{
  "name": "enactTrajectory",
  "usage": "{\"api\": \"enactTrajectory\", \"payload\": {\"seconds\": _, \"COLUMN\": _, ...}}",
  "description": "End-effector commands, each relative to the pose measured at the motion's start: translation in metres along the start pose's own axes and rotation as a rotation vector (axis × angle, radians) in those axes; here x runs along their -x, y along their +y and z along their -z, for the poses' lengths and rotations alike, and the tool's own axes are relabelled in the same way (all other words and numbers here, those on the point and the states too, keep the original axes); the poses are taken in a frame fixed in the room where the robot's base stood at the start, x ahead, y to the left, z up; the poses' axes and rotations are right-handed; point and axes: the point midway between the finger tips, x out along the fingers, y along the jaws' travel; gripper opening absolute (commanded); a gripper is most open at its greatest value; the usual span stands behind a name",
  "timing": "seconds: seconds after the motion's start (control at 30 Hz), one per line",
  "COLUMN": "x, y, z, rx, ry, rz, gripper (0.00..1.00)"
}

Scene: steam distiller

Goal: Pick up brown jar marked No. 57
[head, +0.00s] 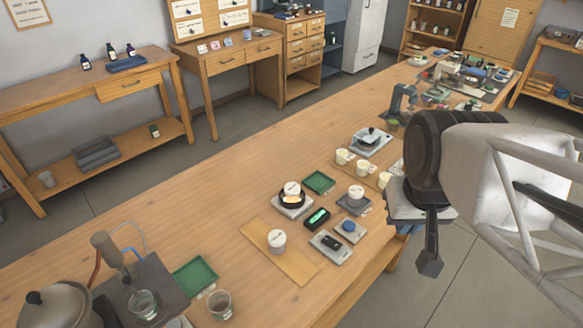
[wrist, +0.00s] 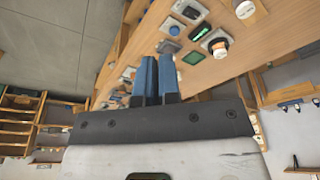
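I cannot make out a No. 57 mark or a clearly brown jar in either view. In the head view, a white-topped jar (head: 292,188) stands at a black ring with an amber glow on a scale. Another white-topped jar (head: 277,240) stands on a wooden board, and a third (head: 356,193) on a grey pad. My gripper (head: 430,262) hangs over the bench's right edge, apart from these jars. In the wrist view, its two blue fingers (wrist: 157,65) sit close together with nothing clearly held. I cannot tell whether they are fully shut.
A green tray (head: 319,182), a device with a green display (head: 317,218) and small scales crowd the bench around the jars. Cream cups (head: 363,168) stand behind. A kettle (head: 55,305) and a glass (head: 220,304) stand at the front left. Open bench (head: 190,215) lies left of the jars.

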Motion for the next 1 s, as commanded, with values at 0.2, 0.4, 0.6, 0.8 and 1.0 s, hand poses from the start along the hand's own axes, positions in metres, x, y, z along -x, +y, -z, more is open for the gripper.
{"api": "enactTrajectory", "payload": {"seconds": 0.2, "x": 0.0, "y": 0.0, "z": 0.0, "rx": 0.0, "ry": 0.0, "rz": 0.0, "gripper": 0.38}}
{"api": "enactTrajectory", "payload": {"seconds": 0.4, "x": 0.0, "y": 0.0, "z": 0.0, "rx": 0.0, "ry": 0.0, "rz": 0.0, "gripper": 0.69}}
{"api": "enactTrajectory", "payload": {"seconds": 0.6, "x": 0.0, "y": 0.0, "z": 0.0, "rx": 0.0, "ry": 0.0, "rz": 0.0, "gripper": 0.81}}
{"api": "enactTrajectory", "payload": {"seconds": 0.8, "x": -0.001, "y": -0.001, "z": 0.001, "rx": -0.004, "ry": -0.003, "rz": 0.004, "gripper": 0.81}}
{"api": "enactTrajectory", "payload": {"seconds": 1.0, "x": -0.01, "y": -0.01, "z": 0.007, "rx": -0.061, "ry": -0.035, "rz": 0.056, "gripper": 0.81}}
